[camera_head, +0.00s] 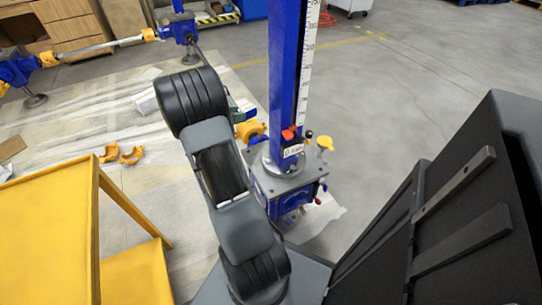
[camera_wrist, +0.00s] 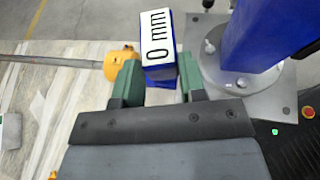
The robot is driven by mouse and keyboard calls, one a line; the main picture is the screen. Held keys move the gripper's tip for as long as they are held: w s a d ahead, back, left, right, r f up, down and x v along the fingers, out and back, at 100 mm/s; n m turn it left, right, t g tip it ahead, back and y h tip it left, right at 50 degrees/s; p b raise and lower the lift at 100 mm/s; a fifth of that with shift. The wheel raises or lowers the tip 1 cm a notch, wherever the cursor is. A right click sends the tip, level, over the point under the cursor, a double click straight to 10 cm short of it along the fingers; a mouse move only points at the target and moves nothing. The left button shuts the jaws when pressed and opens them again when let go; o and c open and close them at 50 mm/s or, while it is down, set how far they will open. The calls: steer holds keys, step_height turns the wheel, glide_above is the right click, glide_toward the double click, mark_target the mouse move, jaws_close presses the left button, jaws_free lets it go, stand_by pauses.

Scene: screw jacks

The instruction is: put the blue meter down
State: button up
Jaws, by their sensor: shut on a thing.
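The blue meter (camera_wrist: 158,40) is a small blue block with a white face reading "0 mm". It sits between the two green fingertips of my gripper (camera_wrist: 159,82), which is shut on it. The meter is close beside the round grey flange (camera_wrist: 225,85) at the foot of a blue column (camera_wrist: 262,35); I cannot tell whether it touches anything below. In the head view my arm hides most of the gripper and I cannot make out the meter. A bit of green finger shows to the right of my arm.
The blue column with a white scale (camera_head: 309,55) stands on a screw jack base (camera_head: 285,187) right of my arm. A yellow table (camera_head: 50,235) is at left. Yellow clamp pieces (camera_head: 132,155) lie on the floor sheet. A shaft (camera_head: 100,47) joins jacks behind.

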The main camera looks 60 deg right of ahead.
mark_target(256, 148)
steer(key=shift+s+d+f+m+g+y+b, duration=0.4)
steer(key=shift+s+f+b, duration=0.6)
steer(key=shift+f, duration=1.35)
steer(key=shift+s+d+f+m+g+y+b, duration=0.1)
steer(key=shift+s+d+f+m+g+b, duration=0.5)
steer(key=shift+f+b, duration=1.3)
steer(key=shift+s+d+f+m+g+y+b, duration=0.2)
steer(key=shift+s+d+f+m+g+b, duration=0.5)
steer(key=shift+f, duration=2.15)
steer(key=shift+s+a+f+n, duration=0.1)
steer(key=shift+s+n, duration=0.1)
steer(key=shift+n, duration=0.1)
steer(key=shift+f, duration=0.15)
steer(key=o, duration=0.8)
